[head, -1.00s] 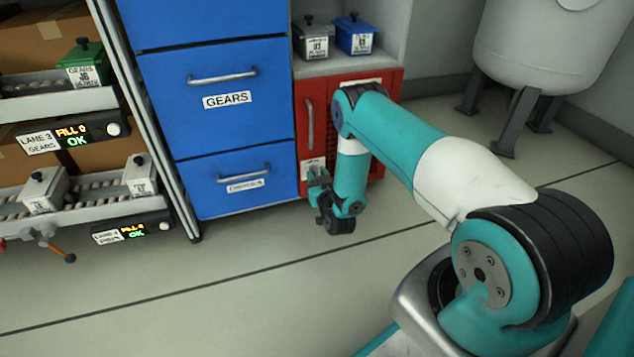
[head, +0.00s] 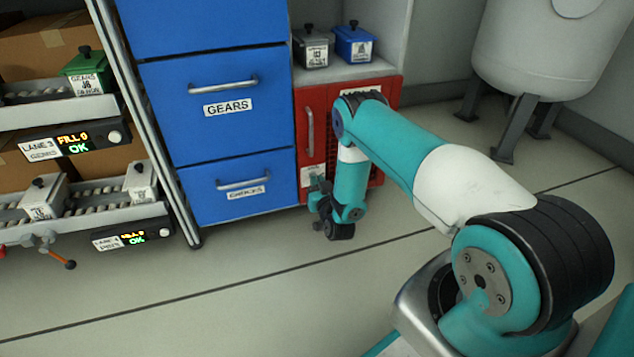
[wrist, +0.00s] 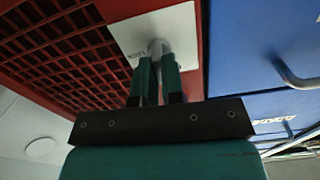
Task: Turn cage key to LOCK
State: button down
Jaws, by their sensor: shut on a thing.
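The red cage (head: 309,120) stands low between the blue drawers and the wall. In the wrist view its red mesh (wrist: 60,50) fills the left side. A white label plate (wrist: 182,28) sits at the mesh's right edge with partly hidden lettering. A pale metal key (wrist: 156,48) stands out from the plate. My gripper (wrist: 158,70) is shut on the key, one teal finger on each side. In the head view my gripper (head: 318,192) is at the cage's lower left, and the arm covers part of the cage front. The key's exact setting cannot be read.
Blue drawers (head: 225,140) with protruding handles stand directly left of the cage. The lane rack (head: 60,135) is at far left. The floor in front is clear.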

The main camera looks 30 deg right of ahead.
jog(key=shift+d+f+m+p, duration=0.1)
jog(key=shift+m+p, duration=2.55)
jog(key=shift+m, duration=1.55)
jog(key=shift+f+m+p, duration=0.1)
jog(key=shift+m+p, duration=2.55)
jog(key=shift+m, duration=1.55)
jog(key=c, duration=1.2)
grip_release()
jog(key=shift+c, duration=0.2)
jog(key=shift+s, duration=0.1)
